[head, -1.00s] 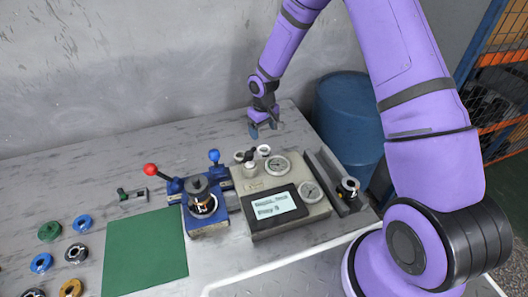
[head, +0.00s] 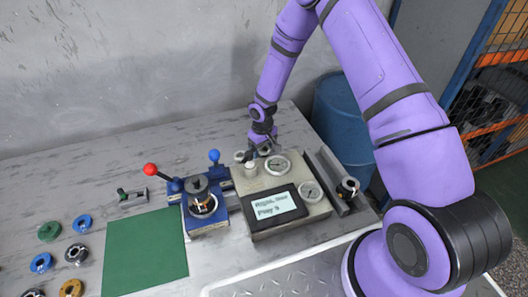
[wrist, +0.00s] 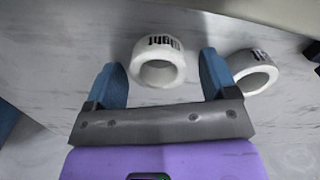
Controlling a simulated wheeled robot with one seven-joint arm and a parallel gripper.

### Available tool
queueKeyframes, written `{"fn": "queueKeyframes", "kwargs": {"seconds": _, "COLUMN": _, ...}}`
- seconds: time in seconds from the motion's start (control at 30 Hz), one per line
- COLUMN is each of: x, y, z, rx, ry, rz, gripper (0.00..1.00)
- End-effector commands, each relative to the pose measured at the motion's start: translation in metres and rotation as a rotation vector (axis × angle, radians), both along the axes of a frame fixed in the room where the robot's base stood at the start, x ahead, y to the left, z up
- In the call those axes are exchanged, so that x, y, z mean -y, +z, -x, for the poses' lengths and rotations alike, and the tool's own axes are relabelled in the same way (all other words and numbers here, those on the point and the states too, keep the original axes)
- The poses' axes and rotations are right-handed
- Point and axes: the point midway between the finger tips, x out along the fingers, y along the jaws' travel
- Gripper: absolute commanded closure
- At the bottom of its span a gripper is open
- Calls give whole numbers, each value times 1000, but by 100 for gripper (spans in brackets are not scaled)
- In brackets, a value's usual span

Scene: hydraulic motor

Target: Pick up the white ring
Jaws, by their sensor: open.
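Two white rings show in the wrist view. One white ring (wrist: 158,75) with black lettering appears between the two blue fingertips of my gripper (wrist: 160,66), with a gap on each side. The other white ring (wrist: 252,82), also lettered, is just right of the right finger. In the head view, one ring (head: 239,156) shows on the table behind the grey device; the other is mostly hidden by my gripper (head: 262,150). My gripper is open and empty, pointing down. I cannot tell how far its tips are above the table.
The grey gauge device (head: 285,226) with a screen stands right in front of the rings. A dark channel (head: 328,178) lies to its right, a blue fixture (head: 205,225) to its left. A green mat (head: 145,252) and several coloured rings lie farther left. A blue barrel (head: 345,115) stands behind.

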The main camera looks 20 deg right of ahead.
Motion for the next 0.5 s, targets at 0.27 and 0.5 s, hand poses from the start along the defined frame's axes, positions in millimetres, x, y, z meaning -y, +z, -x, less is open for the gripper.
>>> {"fn": "queueKeyframes", "kwargs": {"seconds": 0.27, "x": 0, "y": 0, "z": 0, "rx": 0, "ry": 0, "rz": 0, "gripper": 67}}
{"fn": "queueKeyframes", "kwargs": {"seconds": 0.5, "x": 0, "y": 1, "z": 0, "rx": 0, "ry": 0, "rz": 0, "gripper": 74}}
